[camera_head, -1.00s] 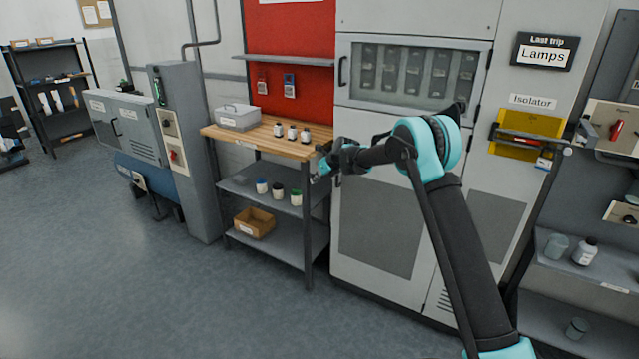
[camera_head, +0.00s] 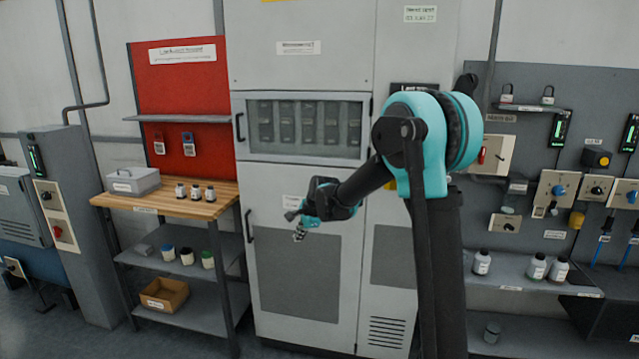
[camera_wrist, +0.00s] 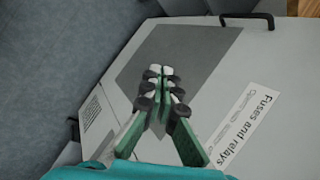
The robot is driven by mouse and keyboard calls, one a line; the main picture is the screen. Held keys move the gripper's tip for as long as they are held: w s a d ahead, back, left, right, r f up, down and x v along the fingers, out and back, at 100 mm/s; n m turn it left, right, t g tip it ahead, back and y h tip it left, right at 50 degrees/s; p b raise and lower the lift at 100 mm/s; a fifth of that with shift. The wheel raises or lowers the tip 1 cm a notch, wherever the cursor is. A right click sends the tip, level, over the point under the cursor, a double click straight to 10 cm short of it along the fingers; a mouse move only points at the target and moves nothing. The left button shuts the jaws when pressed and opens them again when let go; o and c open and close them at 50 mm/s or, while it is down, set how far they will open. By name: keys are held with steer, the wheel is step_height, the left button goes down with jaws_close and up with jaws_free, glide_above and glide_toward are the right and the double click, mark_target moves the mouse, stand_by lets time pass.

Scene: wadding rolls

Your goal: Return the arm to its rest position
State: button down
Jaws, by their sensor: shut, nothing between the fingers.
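My gripper (camera_head: 300,226) is at the end of my black and teal arm, in front of the grey cabinet (camera_head: 290,190) in the head view. The arm is bent, with the gripper hanging at the left of the elbow and pointing down and left. In the wrist view my gripper (camera_wrist: 160,82) shows its green fingers with the tips together and nothing between them. Behind the fingers is the cabinet door (camera_wrist: 215,50) with a "Fuses and relays" label (camera_wrist: 252,127). Whether the gripper touches the door cannot be told; it seems apart from it.
A wooden-topped bench (camera_head: 165,202) with bottles and a grey box (camera_head: 133,181) stands left of the cabinet. A shelf (camera_head: 520,270) with bottles and a panel of switches (camera_head: 558,196) are at the right. Clear floor shows at the lower left.

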steer(key=s+d+f+n+h, duration=0.15)
steer(key=s+d+n, duration=0.55)
steer(key=s+d, duration=1)
steer(key=s+d+f+n+h, duration=0.1)
steer(key=s+d+f+n, duration=0.2)
steer(key=s, duration=0.6)
steer(key=s+d+f+n+h, duration=0.1)
steer(key=s+d+f+n, duration=0.2)
steer(key=s+d, duration=0.3)
steer(key=s, duration=0.3)
steer(key=shift+s+d+f+n, duration=0.15)
steer(key=shift+s+f+n, duration=0.1)
steer(key=shift+f+n, duration=0.15)
steer(key=shift+h, duration=0.25)
